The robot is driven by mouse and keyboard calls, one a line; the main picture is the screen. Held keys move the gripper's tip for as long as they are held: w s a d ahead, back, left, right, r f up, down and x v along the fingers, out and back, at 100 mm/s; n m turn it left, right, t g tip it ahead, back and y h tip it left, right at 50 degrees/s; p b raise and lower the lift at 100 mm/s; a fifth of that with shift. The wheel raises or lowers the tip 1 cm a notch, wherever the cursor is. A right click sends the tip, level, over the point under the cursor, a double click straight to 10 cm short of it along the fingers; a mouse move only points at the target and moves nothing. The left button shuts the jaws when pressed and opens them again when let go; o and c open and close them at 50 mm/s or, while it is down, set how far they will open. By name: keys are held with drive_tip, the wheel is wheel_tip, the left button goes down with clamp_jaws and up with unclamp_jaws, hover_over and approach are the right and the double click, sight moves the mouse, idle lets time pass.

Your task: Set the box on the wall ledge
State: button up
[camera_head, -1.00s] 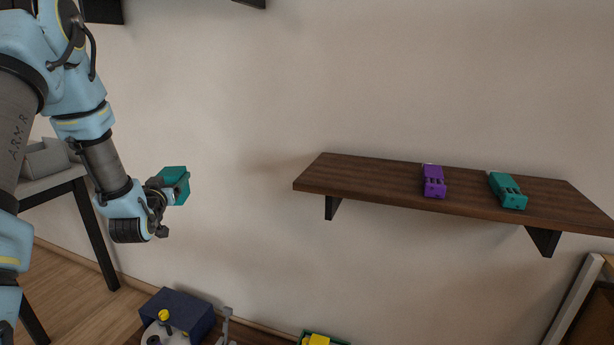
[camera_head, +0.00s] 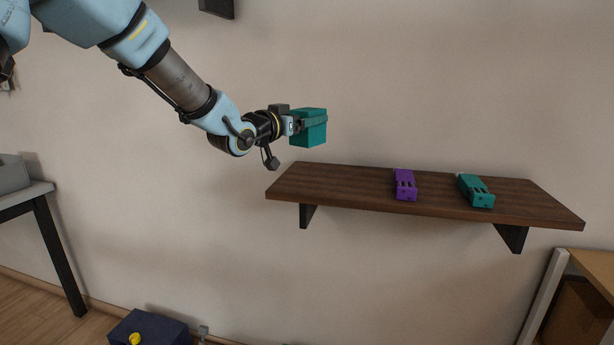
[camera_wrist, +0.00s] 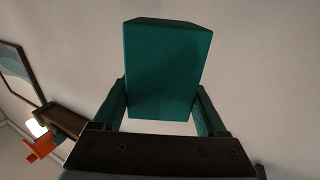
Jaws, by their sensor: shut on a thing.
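The teal box (camera_head: 308,130) is held in my gripper (camera_head: 306,124), above the left end of the wall ledge (camera_head: 330,178) in the head view. A gap of wall shows between the box and the ledge there. In the wrist view the box (camera_wrist: 168,68) stands between the two fingers of my gripper (camera_wrist: 160,108), which are shut on its sides. The ledge is a dark brown wooden board on black brackets. Its left part is bare.
A purple object (camera_head: 405,185) lies near the middle of the ledge, and a teal one (camera_head: 476,191) lies to its right. A dark blue box (camera_head: 150,328) is low at the bottom left. A table with black legs (camera_head: 58,255) stands at the left.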

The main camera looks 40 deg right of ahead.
wheel_tip(320, 180, down, 9)
drive_tip(key=shift+p, duration=0.9)
drive_tip(key=shift+f, duration=0.2)
drive_tip(key=shift+f, duration=0.1)
drive_tip(key=shift+f+b, duration=0.1)
drive_tip(key=shift+b, duration=0.2)
drive_tip(key=o, duration=1.5)
drive_tip(key=shift+a+r+p, duration=0.1)
drive_tip(key=shift+r+p, duration=0.1)
drive_tip(key=shift+p, duration=0.1)
drive_tip(key=a+b, duration=0.1)
drive_tip(key=a, duration=0.3)
drive_tip(key=s+a+b, duration=0.1)
drive_tip(key=a, duration=0.2)
drive_tip(key=s+a+b, duration=0.1)
drive_tip(key=a, duration=0.3)
drive_tip(key=shift+a, duration=0.3)
